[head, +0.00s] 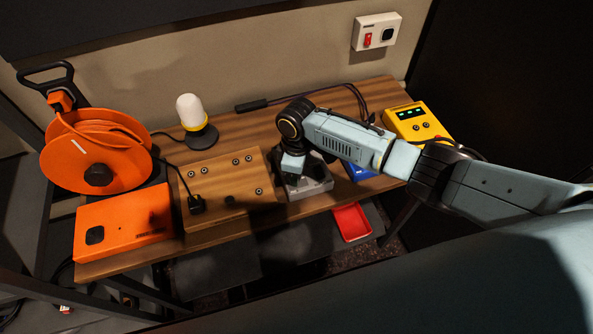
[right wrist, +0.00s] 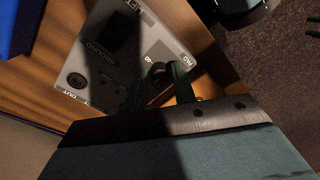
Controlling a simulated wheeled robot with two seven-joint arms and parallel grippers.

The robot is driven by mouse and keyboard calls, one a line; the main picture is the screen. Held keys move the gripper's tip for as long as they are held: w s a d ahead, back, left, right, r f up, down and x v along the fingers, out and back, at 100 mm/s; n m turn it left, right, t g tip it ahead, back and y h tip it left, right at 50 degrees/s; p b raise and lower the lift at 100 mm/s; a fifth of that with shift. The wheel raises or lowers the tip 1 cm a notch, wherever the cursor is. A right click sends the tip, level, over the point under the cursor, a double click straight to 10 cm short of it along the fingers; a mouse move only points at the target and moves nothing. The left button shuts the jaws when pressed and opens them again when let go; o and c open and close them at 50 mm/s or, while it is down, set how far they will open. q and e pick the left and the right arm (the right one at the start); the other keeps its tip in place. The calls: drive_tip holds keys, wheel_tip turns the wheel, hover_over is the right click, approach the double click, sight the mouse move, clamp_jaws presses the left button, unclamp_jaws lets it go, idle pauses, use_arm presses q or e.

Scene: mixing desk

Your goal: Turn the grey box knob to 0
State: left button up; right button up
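The grey box (head: 319,187) stands near the front edge of the wooden desk, partly hidden by my right arm. In the right wrist view its grey top (right wrist: 100,68) shows, with labels reading LIFT, GROUND, OUT and PAD. A small black knob (right wrist: 160,71) sits by the PAD label; its exact setting is too dark to read. My right gripper (right wrist: 160,84) points down at the box, with its two dark fingers apart on either side of the knob. I see no clear contact with it. In the head view the right gripper (head: 291,177) covers the knob. My left gripper is out of view.
A wooden box (head: 222,172) with sockets and a plugged cable stands left of the grey box. A blue box (head: 357,171) is close on its right, and a yellow box (head: 409,122) lies beyond. An orange reel (head: 85,145), orange box (head: 125,220) and lamp (head: 191,112) stand left.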

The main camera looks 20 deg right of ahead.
drive_tip(key=shift+o, duration=1.2)
drive_tip(key=shift+r, duration=0.1)
wheel_tip(320, 180, up, 13)
drive_tip(key=shift+w+d, duration=0.2)
drive_tip(key=shift+w, duration=0.1)
